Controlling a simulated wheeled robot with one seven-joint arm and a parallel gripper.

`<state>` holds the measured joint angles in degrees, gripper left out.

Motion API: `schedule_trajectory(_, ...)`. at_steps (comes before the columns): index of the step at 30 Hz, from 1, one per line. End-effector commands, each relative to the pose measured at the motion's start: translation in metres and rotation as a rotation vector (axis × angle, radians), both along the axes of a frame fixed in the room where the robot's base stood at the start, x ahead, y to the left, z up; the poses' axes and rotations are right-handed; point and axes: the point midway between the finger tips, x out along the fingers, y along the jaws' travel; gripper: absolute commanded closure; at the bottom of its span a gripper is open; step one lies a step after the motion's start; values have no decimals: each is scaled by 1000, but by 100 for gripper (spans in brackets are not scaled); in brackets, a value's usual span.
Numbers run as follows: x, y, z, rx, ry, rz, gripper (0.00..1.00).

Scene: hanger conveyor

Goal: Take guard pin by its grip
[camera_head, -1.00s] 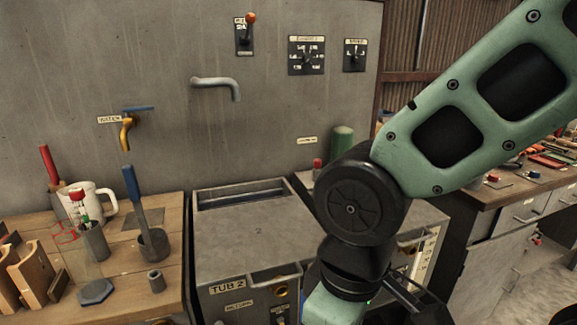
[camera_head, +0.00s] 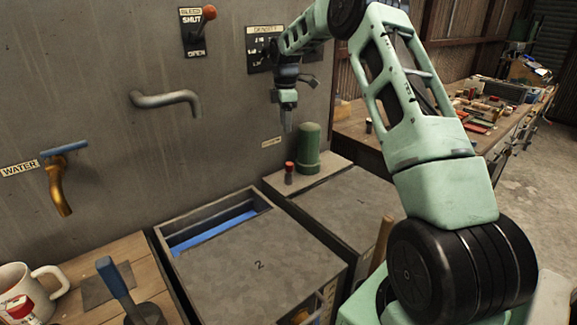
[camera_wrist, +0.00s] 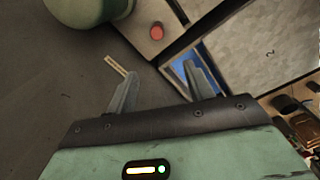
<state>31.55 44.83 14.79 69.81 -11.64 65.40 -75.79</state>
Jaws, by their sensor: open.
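A small upright pin with a red top (camera_head: 289,168), which looks like the guard pin, stands on the pale ledge beside a green cylinder. In the wrist view its red top (camera_wrist: 157,31) lies beyond the fingertips, roughly between their lines. My gripper (camera_head: 287,127) hangs above and apart from it, near the wall, pointing down. In the wrist view my gripper (camera_wrist: 160,70) has its two fingers spread with nothing between them. The pin's lower part is hard to make out in the wrist view.
The green cylinder (camera_head: 309,149) stands close to the pin's right. The grey wall (camera_head: 110,100) is behind, with a spout (camera_head: 165,99) and a lever panel (camera_head: 194,33). The tub lid marked 2 (camera_head: 255,262) lies in front. A mug (camera_head: 22,290) is at left.

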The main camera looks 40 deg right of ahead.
Motion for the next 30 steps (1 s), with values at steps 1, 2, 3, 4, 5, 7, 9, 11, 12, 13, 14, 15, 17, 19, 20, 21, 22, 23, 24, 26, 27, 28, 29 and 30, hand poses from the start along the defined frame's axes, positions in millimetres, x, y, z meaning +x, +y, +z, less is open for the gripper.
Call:
schedule_trajectory(1, 0, -3, -5, 1, 3, 2, 48)
schedule_trajectory(2, 0, -4, -9, 1, 3, 4, 48)
schedule_trajectory(3, 0, -4, -15, 0, 5, 4, 48)
schedule_trajectory(4, 0, -4, -21, 0, 5, 5, 48)
schedule_trajectory(5, -1, -4, -27, 1, 5, 5, 48)
schedule_trajectory(7, 0, -4, -41, 1, 5, 4, 48)
schedule_trajectory(9, 0, -4, -56, 2, 5, 3, 48)
schedule_trajectory(11, 0, -4, -69, 2, 6, 3, 48)
schedule_trajectory(12, 1, -4, -76, 1, 4, 3, 48)
schedule_trajectory(13, 1, -4, -83, 2, 5, 3, 48)
schedule_trajectory(14, 1, -4, -88, 1, 3, 4, 48)
schedule_trajectory(15, 1, -4, -95, 1, 3, 4, 48)
schedule_trajectory(17, 2, -5, -104, 0, 1, 4, 48)
schedule_trajectory(19, 2, -5, -112, 0, 1, 3, 48)
schedule_trajectory(20, 2, -5, -114, -1, 1, 3, 48)
schedule_trajectory(21, 2, -5, -117, -1, 0, 3, 48)
schedule_trajectory(22, 2, -5, -118, -1, 0, 3, 48)
schedule_trajectory(23, 2, -6, -119, -1, 0, 3, 48)
schedule_trajectory(24, 2, -6, -122, -1, 1, 2, 48)
schedule_trajectory(26, 1, -8, -127, 0, 2, 2, 48)
schedule_trajectory(27, 1, -9, -132, 0, 2, 2, 48)
schedule_trajectory(28, 0, -10, -136, 1, 4, 2, 48)
schedule_trajectory(29, 0, -12, -140, 1, 3, 2, 48)
schedule_trajectory(30, 0, -13, -146, 1, 3, 2, 48)
